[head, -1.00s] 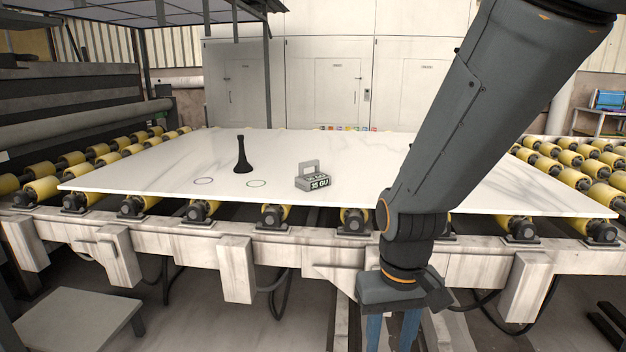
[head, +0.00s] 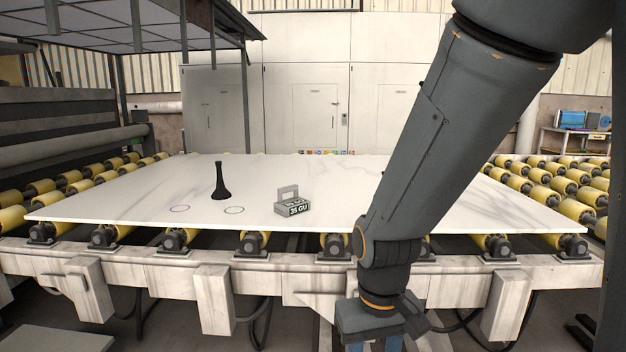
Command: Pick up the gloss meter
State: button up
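The gloss meter (head: 293,205) is a small grey box with a raised handle and a dark label reading "35 GU". It stands upright on the white marble slab (head: 330,180), towards the slab's front edge. My gripper (head: 375,346) hangs low in front of the slab, below and to the right of the gloss meter and well apart from it. Its blue fingers are cut off by the bottom of the picture, so I cannot tell how far they are spread.
The slab rests on yellow rollers (head: 560,205) over a pale frame (head: 210,300). The slab around the gloss meter is clear.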

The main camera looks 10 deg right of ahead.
aim_at(296, 205)
jog(key=k, duration=0.65)
jog(key=u, duration=0.6)
jog(key=i, duration=1.05)
jog(key=u, duration=0.65)
jog(key=i, duration=1.6)
jog(key=z, duration=0.35)
jog(key=i, duration=0.85)
jog(key=z, duration=1.5)
jog(key=i, duration=0.75)
jog(key=z, duration=0.65)
